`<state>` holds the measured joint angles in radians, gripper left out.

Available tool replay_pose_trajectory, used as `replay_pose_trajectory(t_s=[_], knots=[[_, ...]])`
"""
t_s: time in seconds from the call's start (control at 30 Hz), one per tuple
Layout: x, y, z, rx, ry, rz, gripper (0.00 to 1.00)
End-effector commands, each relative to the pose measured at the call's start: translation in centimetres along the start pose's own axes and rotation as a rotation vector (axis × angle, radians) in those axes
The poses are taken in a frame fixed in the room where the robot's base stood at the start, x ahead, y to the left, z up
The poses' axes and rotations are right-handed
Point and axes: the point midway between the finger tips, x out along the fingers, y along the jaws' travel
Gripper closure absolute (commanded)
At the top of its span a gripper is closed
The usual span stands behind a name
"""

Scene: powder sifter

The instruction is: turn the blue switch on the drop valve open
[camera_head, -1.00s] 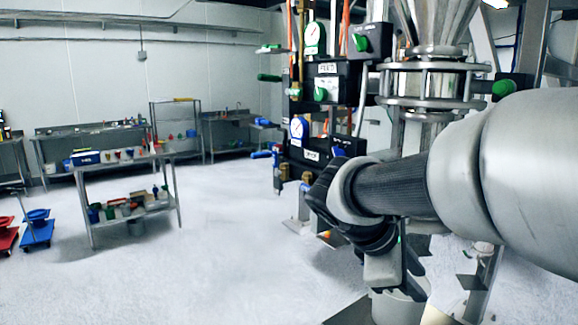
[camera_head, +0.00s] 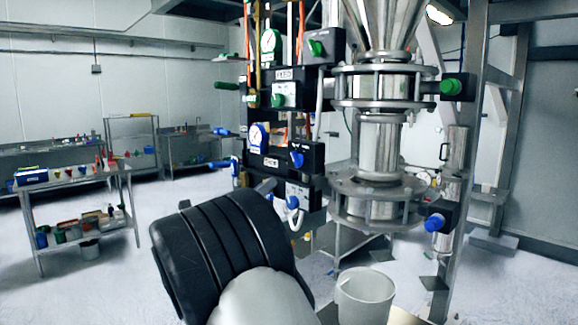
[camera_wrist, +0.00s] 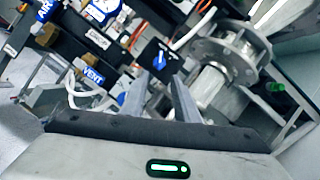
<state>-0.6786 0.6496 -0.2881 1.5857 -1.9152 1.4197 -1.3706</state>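A blue switch (camera_head: 297,157) sits on a black box of the valve panel, beside a white label I cannot read clearly. In the wrist view it shows as a blue knob with a white mark (camera_wrist: 159,60). A second blue switch (camera_head: 292,202) sits on a white plate below it. Another blue knob (camera_head: 434,222) is on the lower right of the sifter column. I cannot tell for sure which is the drop valve's. My gripper (camera_wrist: 160,80) is open and empty, its fingertips apart and pointing toward the upper panel switch. In the head view my arm hides the gripper.
A steel table (camera_head: 78,184) with small items stands at left, with open floor between.

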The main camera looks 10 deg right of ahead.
Motion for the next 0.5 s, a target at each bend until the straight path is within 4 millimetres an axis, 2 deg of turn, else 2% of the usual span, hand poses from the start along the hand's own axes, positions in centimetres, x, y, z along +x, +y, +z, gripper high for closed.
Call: replay_pose_trajectory(t_s=[0.03, 0.3, 0.5], knots=[[1.4, -0.1, 0.0, 0.000, 0.002, -0.003, 0.72], [7.3, -0.2, -0.1, 0.000, 0.003, -0.004, 0.72], [10.8, -0.1, -0.1, 0.001, 0.003, -0.002, 0.72]])
